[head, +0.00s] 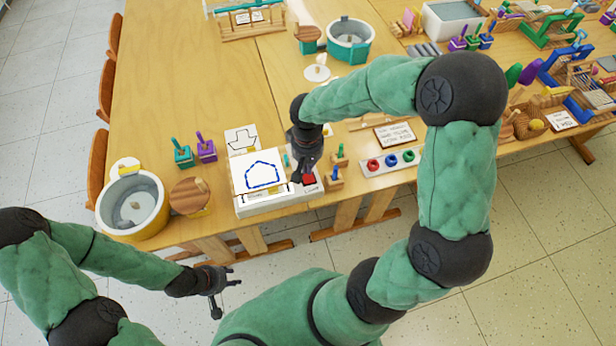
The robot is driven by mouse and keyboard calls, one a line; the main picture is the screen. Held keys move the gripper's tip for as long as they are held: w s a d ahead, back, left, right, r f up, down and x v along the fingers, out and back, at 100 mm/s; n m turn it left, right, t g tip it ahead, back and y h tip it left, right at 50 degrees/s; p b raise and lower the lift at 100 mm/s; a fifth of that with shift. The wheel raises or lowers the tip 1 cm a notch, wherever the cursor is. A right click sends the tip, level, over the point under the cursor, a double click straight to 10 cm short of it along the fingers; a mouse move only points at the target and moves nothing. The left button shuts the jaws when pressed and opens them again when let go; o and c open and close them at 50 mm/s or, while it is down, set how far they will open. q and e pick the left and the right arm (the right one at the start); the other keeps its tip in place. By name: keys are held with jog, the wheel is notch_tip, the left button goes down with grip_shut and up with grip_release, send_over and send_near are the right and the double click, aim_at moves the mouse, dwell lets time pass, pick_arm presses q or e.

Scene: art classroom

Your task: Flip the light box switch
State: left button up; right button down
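The light box (280,201) is a white box near the table's front edge. A sheet with a blue outline drawing lies on its glowing top. A red switch (309,179) shows at its right end. My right gripper (303,173) points down right at the red switch and partly covers it. I cannot tell whether it touches the switch, or whether its fingers are apart. My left gripper (228,295) is open and empty, low in front of the table and away from the light box.
A grey-lined yellow tub (133,205) and a round wooden lid (190,195) stand left of the box. Small wooden-handled tools (335,181) stand close to its right, then a white tray (389,173) with coloured rings. The table's left middle is clear.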

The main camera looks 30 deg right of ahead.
aim_at(307, 175)
jog(key=shift+f+b, duration=0.8)
jog(key=shift+f, duration=0.3)
dwell(0.6)
jog(key=shift+r, duration=0.1)
jog(key=shift+r+p, duration=2.75)
jog(key=shift+r, duration=0.7)
